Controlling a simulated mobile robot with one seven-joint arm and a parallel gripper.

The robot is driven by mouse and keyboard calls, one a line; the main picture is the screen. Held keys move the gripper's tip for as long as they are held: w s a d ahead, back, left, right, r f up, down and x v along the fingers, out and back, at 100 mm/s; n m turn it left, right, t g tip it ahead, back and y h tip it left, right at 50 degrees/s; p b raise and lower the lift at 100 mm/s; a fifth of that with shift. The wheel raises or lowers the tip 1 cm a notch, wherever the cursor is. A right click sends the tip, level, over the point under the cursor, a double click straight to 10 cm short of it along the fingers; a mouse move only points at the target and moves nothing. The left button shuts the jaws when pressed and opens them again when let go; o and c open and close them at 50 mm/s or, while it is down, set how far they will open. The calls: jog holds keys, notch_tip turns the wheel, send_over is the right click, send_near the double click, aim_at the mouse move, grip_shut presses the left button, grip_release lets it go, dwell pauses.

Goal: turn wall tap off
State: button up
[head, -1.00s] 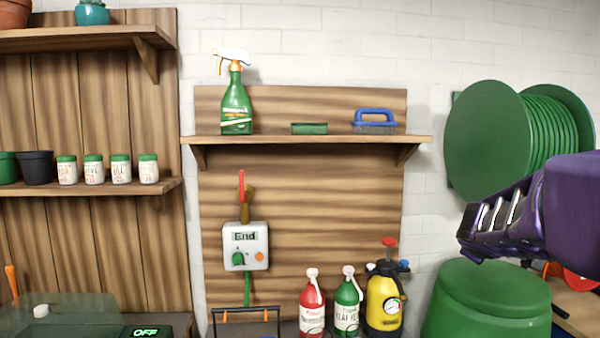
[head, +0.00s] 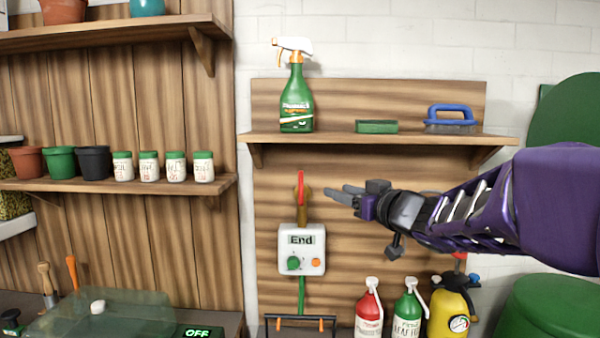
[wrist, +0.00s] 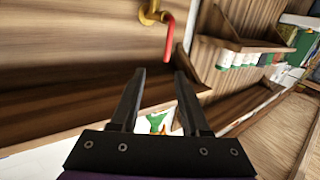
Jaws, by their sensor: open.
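The wall tap is brass with a red lever handle (head: 300,186), mounted on the wooden back panel above a white timer box (head: 302,250) that reads "End". In the head view the red lever stands upright. In the wrist view the brass tap body (wrist: 150,14) and red handle (wrist: 169,38) show at the top, beyond the fingertips. My gripper (head: 342,194) is to the right of the tap, its fingers pointing left towards it. In the wrist view my gripper (wrist: 160,78) has its two fingers apart with nothing held between them.
A shelf (head: 380,139) above my gripper holds a green spray bottle (head: 296,103), a sponge (head: 376,127) and a blue-handled brush (head: 450,118). Below stand a red bottle (head: 369,312), a green bottle (head: 407,312) and a yellow sprayer (head: 450,308). A hose reel (head: 567,115) is at right.

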aim_at(300, 176)
jog(key=s+a+x, duration=0.1)
jog(key=x, duration=1.7)
jog(key=shift+a+r+y+b, duration=0.2)
jog(key=shift+r+y+b, duration=0.1)
jog(key=shift+r, duration=0.2)
grip_shut()
dwell(0.5)
